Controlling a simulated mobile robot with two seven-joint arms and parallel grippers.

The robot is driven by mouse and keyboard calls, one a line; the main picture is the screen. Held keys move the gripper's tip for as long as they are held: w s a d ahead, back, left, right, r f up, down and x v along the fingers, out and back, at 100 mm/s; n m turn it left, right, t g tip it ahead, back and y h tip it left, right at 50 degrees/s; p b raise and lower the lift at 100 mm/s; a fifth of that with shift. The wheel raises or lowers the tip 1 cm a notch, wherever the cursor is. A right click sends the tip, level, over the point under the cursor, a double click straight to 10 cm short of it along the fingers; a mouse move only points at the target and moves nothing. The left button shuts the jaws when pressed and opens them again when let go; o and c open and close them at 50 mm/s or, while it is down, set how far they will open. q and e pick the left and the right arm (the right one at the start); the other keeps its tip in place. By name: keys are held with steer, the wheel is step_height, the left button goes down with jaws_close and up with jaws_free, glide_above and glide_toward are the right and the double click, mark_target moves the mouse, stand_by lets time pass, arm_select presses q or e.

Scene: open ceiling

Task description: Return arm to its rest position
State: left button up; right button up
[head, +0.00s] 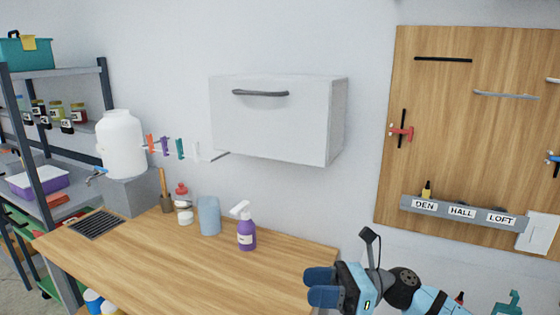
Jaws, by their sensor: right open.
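My right gripper (322,287) is at the bottom of the head view, right of centre, with its blue fingers pointing left. It is open, and I see nothing between the fingers. It is in front of the right end of the wooden worktop (150,267). My right arm comes in from the lower right. My left gripper is not in view.
On the worktop stand a purple spray bottle (246,233), a blue cup (209,216) and a white water container (122,145) on a grey block. A white wall cabinet (270,125) hangs above. A wooden tool board (480,130) is at right, shelves at left.

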steer(key=s+d+f+m+t+h, duration=0.1)
steer(key=d+f+m+t+h, duration=0.15)
steer(key=f+m+t, duration=0.65)
steer(key=s+d+f+m+t+h, duration=0.1)
steer(key=f+m+t+h, duration=0.2)
steer(key=m, duration=1.1)
steer(key=s+d+f+m+t+h, duration=0.2)
steer(key=f+m+t+h, duration=0.3)
steer(key=m, duration=0.7)
steer(key=s+d+f+m+g+h, duration=0.3)
steer(key=s+f+m, duration=0.4)
steer(key=s+f, duration=0.1)
steer(key=s+d+f+m+g+h, duration=0.2)
steer(key=s+d+f+m+h, duration=0.15)
steer(key=s+f+m, duration=0.45)
step_height(320, 180, up, 10)
steer(key=p, duration=1.2)
steer(key=shift+s+d+y+p, duration=0.35)
steer(key=shift+d+y+p, duration=0.05)
steer(key=shift+d, duration=0.05)
